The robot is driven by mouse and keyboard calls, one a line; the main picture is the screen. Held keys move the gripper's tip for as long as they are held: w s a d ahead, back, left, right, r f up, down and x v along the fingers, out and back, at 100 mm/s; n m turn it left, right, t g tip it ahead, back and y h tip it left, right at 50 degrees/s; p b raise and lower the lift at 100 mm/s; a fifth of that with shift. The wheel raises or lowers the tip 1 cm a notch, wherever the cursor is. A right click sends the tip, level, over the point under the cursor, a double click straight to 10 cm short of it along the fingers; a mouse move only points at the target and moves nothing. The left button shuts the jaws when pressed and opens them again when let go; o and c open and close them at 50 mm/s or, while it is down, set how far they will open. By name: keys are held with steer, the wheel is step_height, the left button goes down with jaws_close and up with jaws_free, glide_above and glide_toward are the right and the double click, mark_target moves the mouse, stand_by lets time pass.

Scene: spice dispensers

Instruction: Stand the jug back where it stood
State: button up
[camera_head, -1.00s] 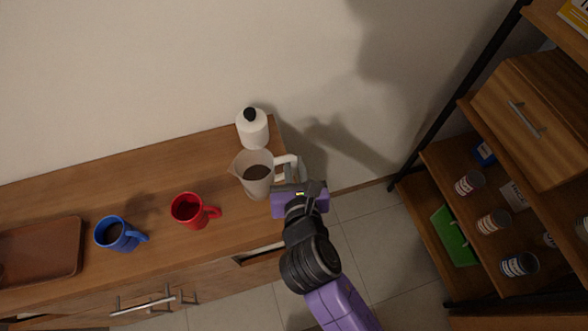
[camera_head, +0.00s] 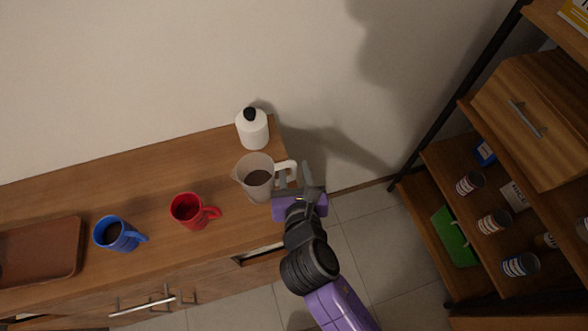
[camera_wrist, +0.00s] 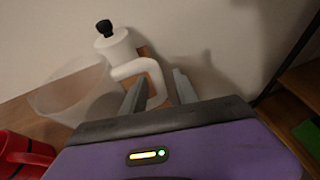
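The clear jug (camera_head: 257,188) with a white handle (camera_head: 291,167) stands upright on the wooden counter, with dark contents inside. In the wrist view the jug (camera_wrist: 70,95) is at the left, and its handle (camera_wrist: 140,68) reaches towards my gripper (camera_wrist: 159,90). In the head view my gripper (camera_head: 295,177) is at the jug's right, by the handle. Its two fingers are spread apart. The handle's outer bar shows between the fingers in the wrist view; I see no finger clamped on it.
A white bottle with a black cap (camera_head: 253,129) stands close behind the jug. A red mug (camera_head: 188,211) and a blue mug (camera_head: 116,235) with dark contents stand to the left, then a brown tray (camera_head: 74,240). Shelves with cans (camera_head: 470,184) stand at the right.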

steer(key=v, duration=1.2)
steer(key=shift+b, duration=0.35)
steer(key=shift+r, duration=0.15)
steer(key=s+d+f+m+y, duration=0.1)
steer(key=s+d+f+m, duration=0.3)
steer(key=s+d+m, duration=0.8)
steer(key=s+d+r+m+h, duration=0.1)
steer(key=s+d+r+m, duration=0.2)
steer(key=m, duration=0.9)
steer(key=s+d+r+m+t+h, duration=0.1)
steer(key=s+d+r+m, duration=0.2)
steer(key=m, duration=1)
step_height(320, 180, up, 3)
steer(key=shift+s+r, duration=0.1)
steer(key=shift+s, duration=1.05)
steer(key=shift+d, duration=0.1)
